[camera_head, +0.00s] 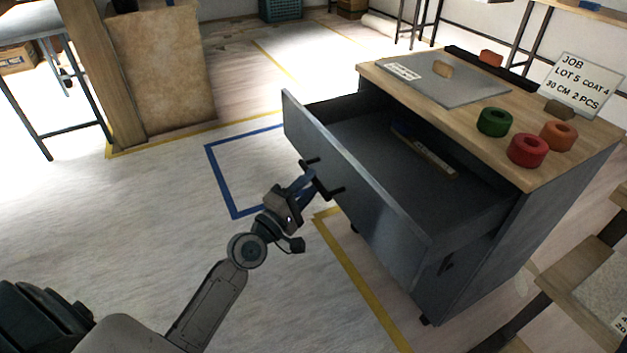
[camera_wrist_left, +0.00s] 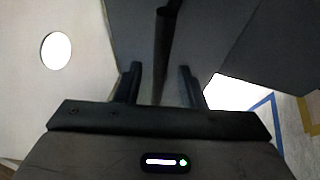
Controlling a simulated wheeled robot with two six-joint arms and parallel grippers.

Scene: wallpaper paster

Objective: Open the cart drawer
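The grey cart (camera_head: 480,240) stands at the right with a wooden top. Its upper drawer (camera_head: 350,190) is pulled well out toward the left, and its inside shows. The dark handle (camera_head: 336,192) sits on the drawer's front panel. My left gripper (camera_head: 311,181) is at this handle. In the left wrist view, the handle bar (camera_wrist_left: 163,45) runs between the two fingers of my left gripper (camera_wrist_left: 160,86), with a visible gap on each side. The fingers are apart around the bar. My right gripper is not in view.
A thin long item (camera_head: 425,150) lies in the drawer. Green (camera_head: 493,122), red (camera_head: 527,150) and orange (camera_head: 558,135) rolls and a job sign (camera_head: 580,85) stand on the cart top. A wooden panel (camera_head: 165,70) stands at the back left. The floor left of the drawer is clear.

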